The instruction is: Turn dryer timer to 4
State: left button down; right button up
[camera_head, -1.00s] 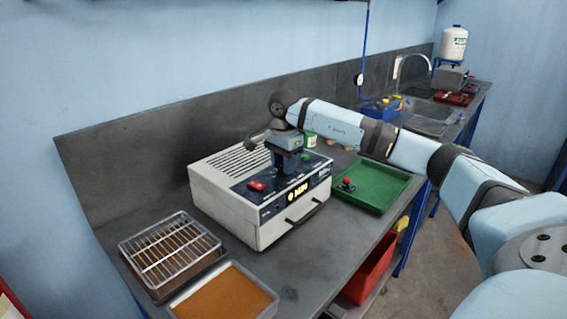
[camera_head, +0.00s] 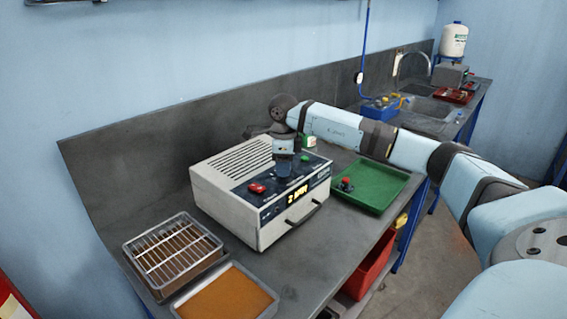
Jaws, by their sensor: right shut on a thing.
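The dryer (camera_head: 222,192) is a cream box with a vented top and a dark control panel, standing on the grey bench. Its lit yellow display (camera_head: 297,193) seems to read 2 MIN. A red switch (camera_head: 257,188) and a green button (camera_head: 304,158) show on the panel. My right gripper (camera_head: 284,176) points down onto the panel between them, shut on the timer knob. My left gripper is not in view.
A wire rack on a tray (camera_head: 172,252) and a tray of orange-brown material (camera_head: 228,298) lie left of the dryer. A green tray (camera_head: 385,187) with a red-topped item (camera_head: 346,184) lies to its right. The dryer's front handle (camera_head: 305,214) sticks out.

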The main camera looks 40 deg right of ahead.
jog(key=m+p, duration=0.1)
jog(key=m, duration=0.3)
jog(key=shift+m, duration=0.6)
jog(key=o, duration=0.9)
notch_tip(320, 180, up, 14)
jog(key=shift+f, duration=0.1)
dwell(0.6)
